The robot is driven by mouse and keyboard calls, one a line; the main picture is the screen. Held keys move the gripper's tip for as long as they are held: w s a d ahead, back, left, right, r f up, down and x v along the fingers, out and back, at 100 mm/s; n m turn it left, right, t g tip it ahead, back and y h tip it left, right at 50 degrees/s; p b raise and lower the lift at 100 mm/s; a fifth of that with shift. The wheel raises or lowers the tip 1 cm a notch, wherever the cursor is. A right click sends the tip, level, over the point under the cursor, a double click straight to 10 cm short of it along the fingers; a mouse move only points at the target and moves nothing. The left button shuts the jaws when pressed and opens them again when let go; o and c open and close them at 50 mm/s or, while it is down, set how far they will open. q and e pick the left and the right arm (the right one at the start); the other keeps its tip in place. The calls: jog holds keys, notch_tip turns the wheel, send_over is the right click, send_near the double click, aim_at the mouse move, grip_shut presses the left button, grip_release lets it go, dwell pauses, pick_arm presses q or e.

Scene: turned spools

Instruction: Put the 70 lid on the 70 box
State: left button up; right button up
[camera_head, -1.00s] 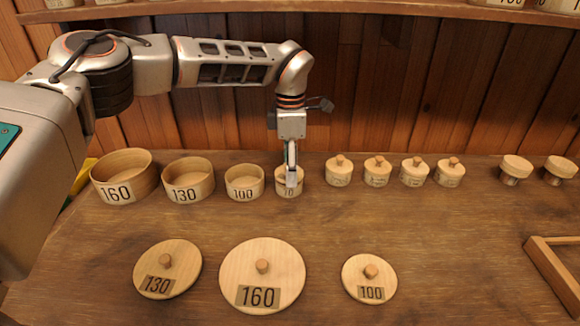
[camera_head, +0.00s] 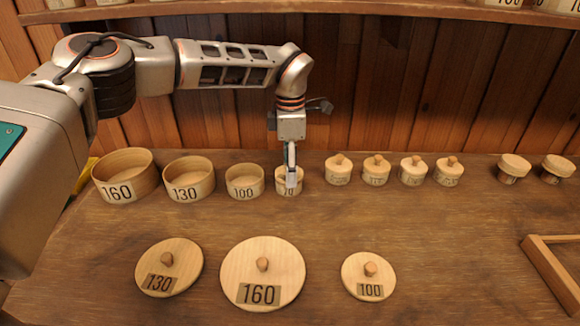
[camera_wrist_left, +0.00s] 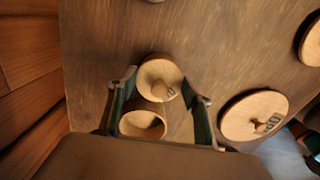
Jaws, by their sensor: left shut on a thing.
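My left gripper (camera_head: 290,184) reaches down from above at the 70 box (camera_head: 282,193), its fingers pointing straight down. In the left wrist view its two fingers (camera_wrist_left: 160,88) stand on either side of a small round lid (camera_wrist_left: 152,68) with a knob, shut on its rim. This is the 70 lid, over the 70 box's mouth. The lid hides the box in that view; the finger hides part of the label in the head view. I cannot tell whether the lid is fully seated or just above the rim. My right gripper is not in view.
The open 100 box (camera_head: 244,184) stands close on the left, then the 130 box (camera_head: 188,182) and 160 box (camera_head: 124,178). Small lidded jars (camera_head: 338,172) stand to the right. The 130 (camera_head: 185,258), 160 (camera_head: 285,262) and 100 lids (camera_head: 355,270) lie in front.

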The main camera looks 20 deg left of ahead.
pick_arm(q)
jog(key=o, duration=1.4)
jog(key=shift+c, duration=0.2)
jog(key=shift+r, duration=0.1)
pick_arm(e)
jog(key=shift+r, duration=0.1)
pick_arm(q)
jog(key=shift+r+p, duration=0.3)
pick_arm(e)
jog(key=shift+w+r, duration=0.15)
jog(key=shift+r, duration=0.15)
pick_arm(q)
jog(key=shift+r+p, duration=0.3)
jog(key=shift+r, duration=0.1)
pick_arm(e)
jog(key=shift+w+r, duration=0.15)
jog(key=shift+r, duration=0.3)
